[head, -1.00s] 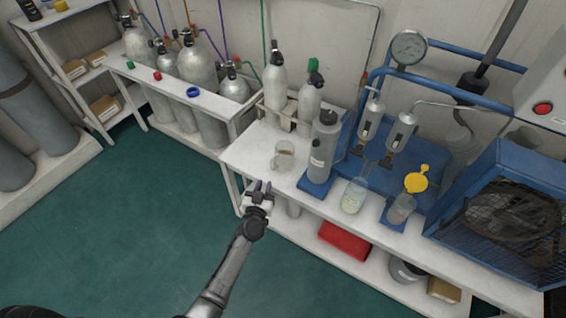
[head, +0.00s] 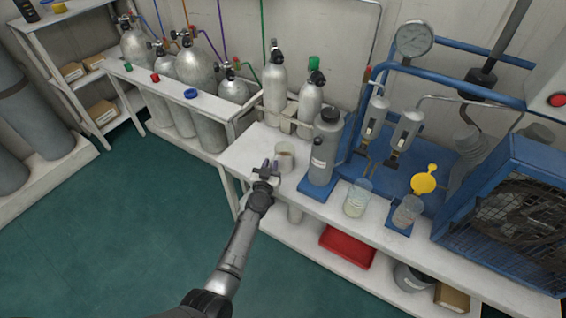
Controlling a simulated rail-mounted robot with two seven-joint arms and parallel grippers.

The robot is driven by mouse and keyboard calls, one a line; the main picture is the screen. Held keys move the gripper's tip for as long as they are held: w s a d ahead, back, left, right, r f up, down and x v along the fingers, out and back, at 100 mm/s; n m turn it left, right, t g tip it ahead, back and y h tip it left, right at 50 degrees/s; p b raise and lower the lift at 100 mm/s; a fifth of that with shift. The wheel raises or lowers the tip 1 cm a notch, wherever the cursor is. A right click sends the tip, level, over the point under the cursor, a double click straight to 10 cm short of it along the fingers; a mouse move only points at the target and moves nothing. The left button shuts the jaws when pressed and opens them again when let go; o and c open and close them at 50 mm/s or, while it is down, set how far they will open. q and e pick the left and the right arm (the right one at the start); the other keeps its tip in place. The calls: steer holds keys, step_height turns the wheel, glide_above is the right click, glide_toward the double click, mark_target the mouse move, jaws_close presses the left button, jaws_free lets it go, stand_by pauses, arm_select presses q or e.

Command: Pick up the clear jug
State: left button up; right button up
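A clear jug (head: 286,157) stands upright on the white bench, left of a grey cylinder on a blue base. Its handle side faces my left gripper. My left gripper (head: 269,164) is at the bench's front left, right beside the jug's left side. Its two fingers are apart and point toward the back. The fingertips overlap the handle area in the picture; I cannot tell whether they touch or straddle it. My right gripper is not in view.
The grey cylinder (head: 324,147) stands close right of the jug. Two clear vessels, a beaker (head: 357,198) and a smaller one (head: 406,212), are farther right. Green floor is free at left.

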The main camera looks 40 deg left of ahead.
arm_select(q)
steer(key=shift+s, duration=0.1)
steer(key=shift+c, duration=0.2)
jaws_close()
steer(key=shift+r, duration=0.1)
